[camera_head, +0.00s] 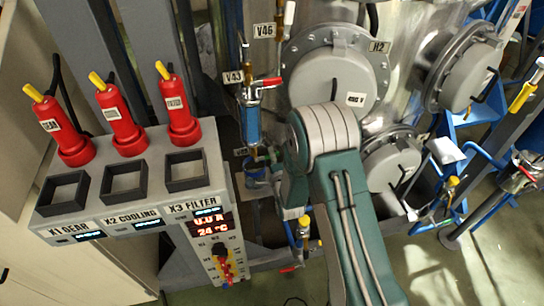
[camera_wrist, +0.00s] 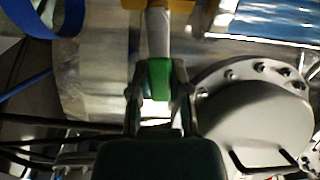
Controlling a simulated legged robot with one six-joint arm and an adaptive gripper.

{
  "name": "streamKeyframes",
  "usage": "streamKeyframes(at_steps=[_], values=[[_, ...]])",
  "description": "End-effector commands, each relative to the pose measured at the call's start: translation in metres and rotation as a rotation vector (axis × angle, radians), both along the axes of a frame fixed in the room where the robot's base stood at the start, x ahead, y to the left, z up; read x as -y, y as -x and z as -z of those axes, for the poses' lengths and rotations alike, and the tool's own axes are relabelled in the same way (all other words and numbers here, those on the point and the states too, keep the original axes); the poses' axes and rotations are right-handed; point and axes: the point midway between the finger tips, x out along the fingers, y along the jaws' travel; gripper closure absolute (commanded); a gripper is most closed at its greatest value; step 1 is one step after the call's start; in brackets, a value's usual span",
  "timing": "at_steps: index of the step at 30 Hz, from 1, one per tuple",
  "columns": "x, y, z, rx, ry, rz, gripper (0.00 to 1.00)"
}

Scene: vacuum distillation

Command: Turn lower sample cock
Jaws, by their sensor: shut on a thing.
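In the wrist view my gripper (camera_wrist: 158,92) is shut on a green handle (camera_wrist: 159,76), one finger on each side of it. A pale stem or tube runs up from the handle to a yellow-orange part. In the head view my arm hides most of the gripper. A small green and brass fitting (camera_head: 262,157), which seems to be the lower sample cock, shows just left of my wrist. It sits below a blue cylinder (camera_head: 252,124). An upper cock with a red lever (camera_head: 265,82) is above the cylinder, near the V43 label.
Round grey flanged covers (camera_head: 330,78) stand behind my arm; a bolted one (camera_wrist: 250,115) is close right in the wrist view. A control panel (camera_head: 130,190) with red plugs is at left. A yellow-handled valve (camera_head: 304,228) is below my wrist.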

Motion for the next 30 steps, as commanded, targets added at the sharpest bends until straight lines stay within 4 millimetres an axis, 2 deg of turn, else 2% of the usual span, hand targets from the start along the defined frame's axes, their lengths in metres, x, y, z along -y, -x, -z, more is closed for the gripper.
streamKeyframes(at_steps=[18,30], values=[[-0.007,0.003,-0.020,0.117,0.424,-0.001,1.00],[-0.011,0.003,-0.025,0.146,0.523,-0.001,1.00]])
